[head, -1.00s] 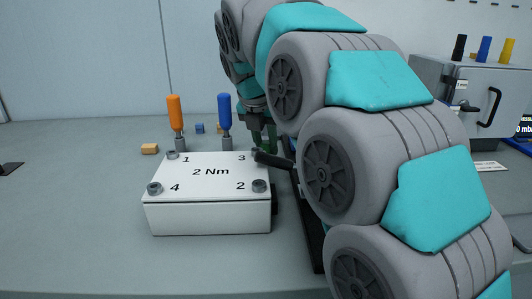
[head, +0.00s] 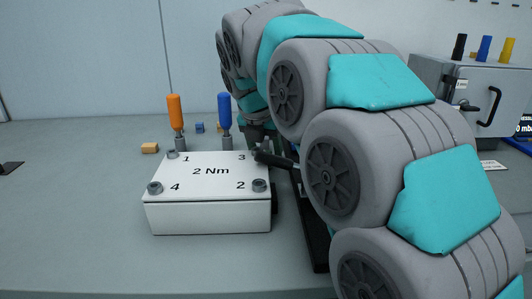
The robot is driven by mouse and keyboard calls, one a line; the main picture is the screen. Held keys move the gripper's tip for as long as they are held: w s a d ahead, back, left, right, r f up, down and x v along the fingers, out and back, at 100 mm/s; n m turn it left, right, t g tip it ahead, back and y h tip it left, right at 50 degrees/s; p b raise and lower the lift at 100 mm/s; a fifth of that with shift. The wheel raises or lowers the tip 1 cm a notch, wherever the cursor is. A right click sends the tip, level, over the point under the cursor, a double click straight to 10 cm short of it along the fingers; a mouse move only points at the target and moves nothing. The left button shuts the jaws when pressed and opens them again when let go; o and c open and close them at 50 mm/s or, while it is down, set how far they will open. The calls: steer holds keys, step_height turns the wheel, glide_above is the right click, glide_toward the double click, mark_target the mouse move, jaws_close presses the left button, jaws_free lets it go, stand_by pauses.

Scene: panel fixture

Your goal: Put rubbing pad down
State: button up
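My gripper (head: 262,138) is behind the right back corner of the white panel fixture (head: 208,218), low over the bench. My own arm covers much of it, and its fingertips are small and partly hidden. I cannot tell whether it is open or shut. A rubbing pad cannot be made out clearly; only a little dark green shows by the fingers, and I cannot tell what it belongs to. The fixture is marked "2 Nm" and has numbered bolts at its corners.
A black-handled tool (head: 275,160) reaches over the fixture's right edge. An orange-handled driver (head: 175,113) and a blue-handled driver (head: 225,113) stand behind it. A small orange block (head: 150,148) lies left of them. A grey cabinet (head: 478,95) stands right.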

steer(key=v, duration=1.2)
steer(key=shift+r, duration=0.15)
